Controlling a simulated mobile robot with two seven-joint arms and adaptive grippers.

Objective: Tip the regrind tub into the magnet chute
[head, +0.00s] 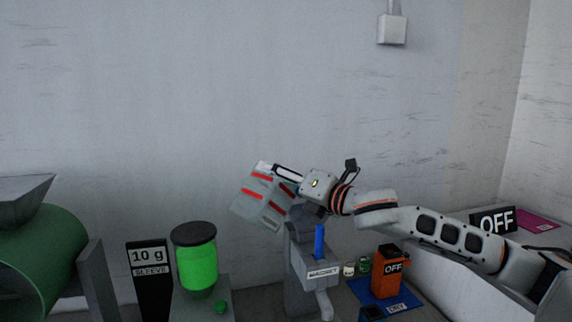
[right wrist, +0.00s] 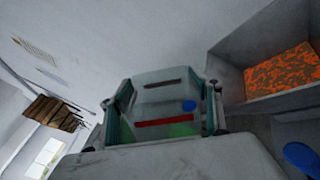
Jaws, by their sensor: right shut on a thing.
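The regrind tub (head: 253,206) is a grey tub with red stripes. It is held in the air, strongly tilted, above and slightly left of the magnet chute. My right gripper (head: 287,182) is shut on it from the right. In the right wrist view the tub (right wrist: 165,98) sits between the fingers of my right gripper (right wrist: 163,115). Its contents cannot be made out. The magnet chute (head: 297,262) is grey, with a MAGNET label and a blue upright part. In the right wrist view an open grey box, apparently the chute's hopper (right wrist: 228,75), holds orange-red granules (right wrist: 285,78). My left gripper is out of view.
A green drum machine (head: 40,260) is far left. An orange box marked OFF (head: 389,275) and small jars (head: 363,266) stand right, below my arm.

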